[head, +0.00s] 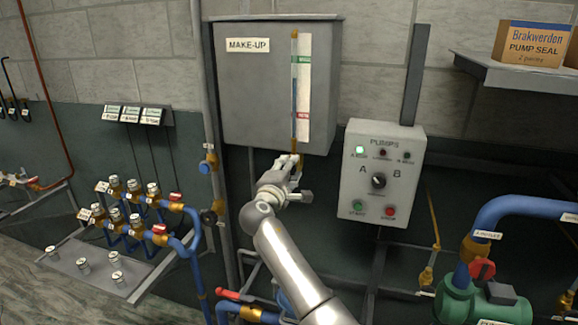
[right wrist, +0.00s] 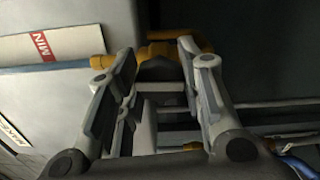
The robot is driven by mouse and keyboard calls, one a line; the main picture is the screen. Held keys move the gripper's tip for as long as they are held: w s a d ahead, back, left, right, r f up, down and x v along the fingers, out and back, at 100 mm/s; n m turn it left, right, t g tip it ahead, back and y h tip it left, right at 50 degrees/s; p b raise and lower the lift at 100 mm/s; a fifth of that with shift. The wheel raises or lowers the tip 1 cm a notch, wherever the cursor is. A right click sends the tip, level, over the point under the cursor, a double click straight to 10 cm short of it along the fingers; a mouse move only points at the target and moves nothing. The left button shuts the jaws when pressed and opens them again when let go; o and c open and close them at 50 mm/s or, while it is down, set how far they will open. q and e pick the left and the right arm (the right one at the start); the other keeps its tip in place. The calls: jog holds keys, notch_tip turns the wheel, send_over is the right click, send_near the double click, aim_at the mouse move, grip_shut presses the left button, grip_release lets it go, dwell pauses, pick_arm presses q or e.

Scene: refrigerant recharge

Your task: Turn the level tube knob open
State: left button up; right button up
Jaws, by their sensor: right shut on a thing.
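The level tube (head: 294,85) runs vertically on the front of the grey MAKE-UP tank, beside a white scale with a green mark above and a red MIN mark below. A brass fitting (right wrist: 165,62) sits at the tube's lower end. My right gripper (head: 291,161) is at that fitting, just below the tank, its fingers shut on the level tube knob. In the right wrist view the two fingers (right wrist: 156,58) stand on either side of the fitting; the knob itself is mostly hidden between them. My left gripper is not in view.
The PUMPS control box (head: 380,180) is close to the right of my gripper. A vertical pipe with a blue-handled valve (head: 207,166) stands to the left. A blue pipe manifold (head: 130,210) is at the far left. A green pump (head: 480,300) is at the lower right.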

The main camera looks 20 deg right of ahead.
jog(key=shift+r+n, duration=0.1)
jog(key=shift+n, duration=0.3)
jog(key=o, duration=1.1)
jog(key=shift+w, duration=0.1)
jog(key=shift+c, duration=0.2)
jog(key=shift+s+a, duration=0.1)
jog(key=shift+s, duration=0.1)
jog(key=v, duration=1.1)
jog(key=shift+s+a, duration=0.2)
jog(key=shift+s, duration=0.05)
